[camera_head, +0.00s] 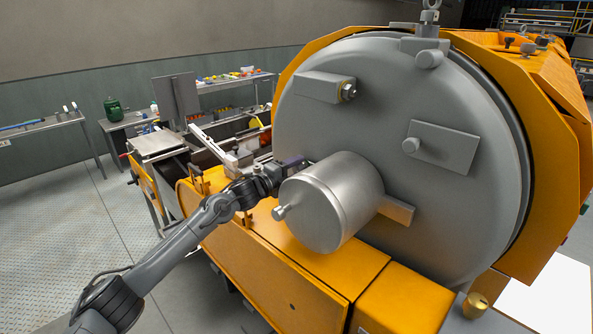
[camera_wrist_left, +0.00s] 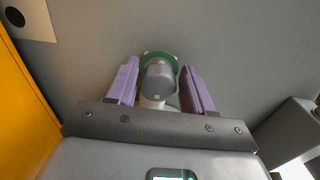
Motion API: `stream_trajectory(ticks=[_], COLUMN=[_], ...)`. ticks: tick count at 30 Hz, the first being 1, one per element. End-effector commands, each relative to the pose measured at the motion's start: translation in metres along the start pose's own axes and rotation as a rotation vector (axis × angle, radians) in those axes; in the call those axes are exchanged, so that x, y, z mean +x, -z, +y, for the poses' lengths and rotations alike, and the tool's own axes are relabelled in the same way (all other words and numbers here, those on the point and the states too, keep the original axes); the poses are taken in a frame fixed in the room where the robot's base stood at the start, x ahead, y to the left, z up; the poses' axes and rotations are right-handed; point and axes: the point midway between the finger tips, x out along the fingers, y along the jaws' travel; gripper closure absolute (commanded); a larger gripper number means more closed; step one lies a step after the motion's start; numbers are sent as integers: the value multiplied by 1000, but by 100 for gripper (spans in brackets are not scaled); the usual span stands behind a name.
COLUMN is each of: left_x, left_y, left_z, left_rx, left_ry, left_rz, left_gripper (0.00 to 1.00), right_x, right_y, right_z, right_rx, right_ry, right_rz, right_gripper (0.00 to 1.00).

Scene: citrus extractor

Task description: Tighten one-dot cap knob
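My left gripper (camera_head: 300,162) reaches in at the drum face beside the silver cylinder. In the left wrist view its two purple fingers (camera_wrist_left: 160,85) stand on either side of a grey round knob (camera_wrist_left: 159,80) with a green ring behind it. Gaps show between the knob and both fingers, so the gripper looks open around it. In the head view this knob is hidden. No dot mark can be made out on it. My right gripper is not in view.
The silver cylinder (camera_head: 325,203) with a small front knob (camera_head: 280,212) juts from the large grey drum (camera_head: 400,90), right of my gripper. Orange housing (camera_head: 300,270) lies below. Floor at left is clear.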

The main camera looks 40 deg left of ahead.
Motion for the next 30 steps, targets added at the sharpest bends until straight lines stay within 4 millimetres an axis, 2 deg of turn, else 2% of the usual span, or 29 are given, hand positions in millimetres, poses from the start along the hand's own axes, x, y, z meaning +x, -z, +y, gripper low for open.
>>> stream_trajectory(ticks=[3, 12, 17, 22, 30], left_x=[0, -1, -10, -31, -76], left_y=[0, 1, 0, 0, 0], left_z=[0, 1, 3, 3, 4], left_rx=[0, -1, -1, 3, 2], left_ry=[-1, -1, -3, -4, -4], left_rz=[1, 2, 1, 2, 0], left_gripper=[35, 35, 35, 35, 35], right_x=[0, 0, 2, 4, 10], right_y=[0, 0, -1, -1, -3], right_z=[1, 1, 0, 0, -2], right_rx=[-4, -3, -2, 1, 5], right_ry=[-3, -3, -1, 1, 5], right_rz=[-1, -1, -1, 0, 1], right_gripper=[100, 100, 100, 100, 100])
